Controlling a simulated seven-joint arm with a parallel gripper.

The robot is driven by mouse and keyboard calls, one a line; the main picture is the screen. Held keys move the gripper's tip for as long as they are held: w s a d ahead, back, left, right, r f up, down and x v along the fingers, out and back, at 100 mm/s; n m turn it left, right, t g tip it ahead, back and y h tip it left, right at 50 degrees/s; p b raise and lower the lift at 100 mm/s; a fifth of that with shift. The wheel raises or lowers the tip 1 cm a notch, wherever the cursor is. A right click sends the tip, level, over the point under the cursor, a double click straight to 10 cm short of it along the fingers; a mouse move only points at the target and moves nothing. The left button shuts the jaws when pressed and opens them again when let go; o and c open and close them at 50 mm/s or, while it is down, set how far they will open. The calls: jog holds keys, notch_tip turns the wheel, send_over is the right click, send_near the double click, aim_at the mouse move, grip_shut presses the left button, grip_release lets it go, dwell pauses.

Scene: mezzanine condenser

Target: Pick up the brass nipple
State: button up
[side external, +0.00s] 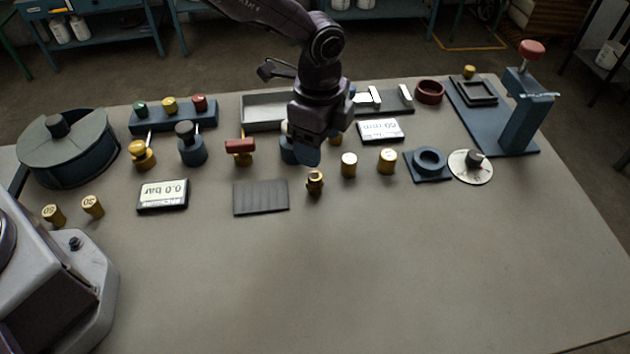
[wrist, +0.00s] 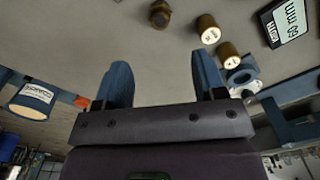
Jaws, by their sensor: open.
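The brass nipple appears to be the small stepped, hex-bodied brass piece (side external: 315,182) standing on the table near the middle in the side view. The same piece is at the top of the wrist view (wrist: 160,14), partly cut by the frame edge. My gripper (side external: 303,153) hangs just behind and left of it in the side view. In the wrist view its two blue fingers are spread apart, with nothing visible between them (wrist: 163,70). The brass piece lies beyond the fingertips, not touching them. Exact height above the table is hard to tell.
The front table area (side external: 350,270) is clear.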

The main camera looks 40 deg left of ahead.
send_over(315, 176)
jog(key=f, duration=0.4)
jog(key=shift+d+f, duration=0.2)
jog(key=shift+d, duration=0.15)
jog(key=f, duration=0.5)
jog(key=shift+a+f, duration=0.1)
jog(key=shift+a, duration=0.25)
jog(key=c, duration=1)
